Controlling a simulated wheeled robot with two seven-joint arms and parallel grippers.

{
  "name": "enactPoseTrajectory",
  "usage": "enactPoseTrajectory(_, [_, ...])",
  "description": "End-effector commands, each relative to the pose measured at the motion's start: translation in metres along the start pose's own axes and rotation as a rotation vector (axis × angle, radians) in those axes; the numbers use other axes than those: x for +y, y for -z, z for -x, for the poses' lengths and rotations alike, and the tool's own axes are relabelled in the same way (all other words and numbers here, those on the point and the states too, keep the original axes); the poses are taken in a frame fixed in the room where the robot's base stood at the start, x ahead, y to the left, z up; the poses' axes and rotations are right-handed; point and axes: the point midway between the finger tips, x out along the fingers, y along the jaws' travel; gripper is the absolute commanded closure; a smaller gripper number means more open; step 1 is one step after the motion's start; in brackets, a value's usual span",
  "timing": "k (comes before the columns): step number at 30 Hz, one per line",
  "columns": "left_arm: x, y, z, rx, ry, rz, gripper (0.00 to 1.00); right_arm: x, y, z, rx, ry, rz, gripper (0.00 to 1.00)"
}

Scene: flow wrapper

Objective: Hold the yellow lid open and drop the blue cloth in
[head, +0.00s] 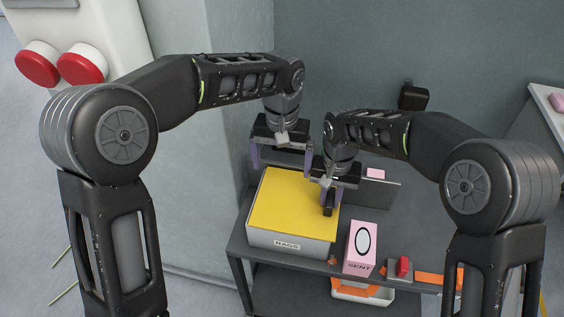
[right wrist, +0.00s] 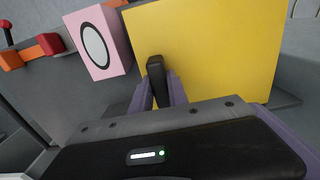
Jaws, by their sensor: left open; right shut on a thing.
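A pale grey bin (head: 285,242) labelled RAGS stands on the dark table, with its flat yellow lid (head: 285,200) down on top. A black handle (head: 328,211) sits at the lid's right side. My right gripper (head: 327,192) is shut on this handle; the right wrist view shows the handle (right wrist: 156,70) between the purple fingers, with the yellow lid (right wrist: 215,50) behind. My left gripper (head: 282,160) is open, its purple fingers wide apart near the bin's back edge. I see nothing between them. I see no blue cloth in either view.
A pink box (head: 360,247) marked SENT stands right of the bin. A red part on a grey block (head: 401,270) and an orange strip (head: 437,280) lie further right. An orange and white container (head: 362,292) is on the lower shelf. A grey wall rises behind.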

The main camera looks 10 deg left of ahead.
Motion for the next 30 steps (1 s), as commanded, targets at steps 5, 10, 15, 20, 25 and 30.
enactPoseTrajectory(5, [0.0013,-0.0001,0.0001,0.0,-0.002,-0.001,0.0,-0.0049,0.0017,0.0017,0.006,0.002,-0.001,1.0])
enactPoseTrajectory(10, [0.0021,-0.0002,0.0001,0.0,-0.003,-0.002,0.0,-0.0053,0.0016,0.0018,0.006,0.003,0.0,0.79])
enactPoseTrajectory(15, [0.0026,-0.0004,0.0,0.0,-0.004,-0.003,0.0,-0.0057,0.0011,0.0016,0.005,0.004,0.0,0.65])
enactPoseTrajectory(20, [0.0029,-0.0007,-0.0002,-0.001,-0.004,-0.004,0.0,-0.006,0.0007,0.0014,0.004,0.004,0.001,0.55])
enactPoseTrajectory(25, [0.0032,-0.0009,-0.0003,-0.001,-0.004,-0.004,0.0,-0.0063,0.0004,0.0012,0.003,0.004,0.001,0.55])
enactPoseTrajectory(30, [0.0033,-0.0009,-0.0025,-0.001,-0.004,-0.004,0.0,-0.0069,0.001,0.0063,0.006,0.006,0.001,0.55])
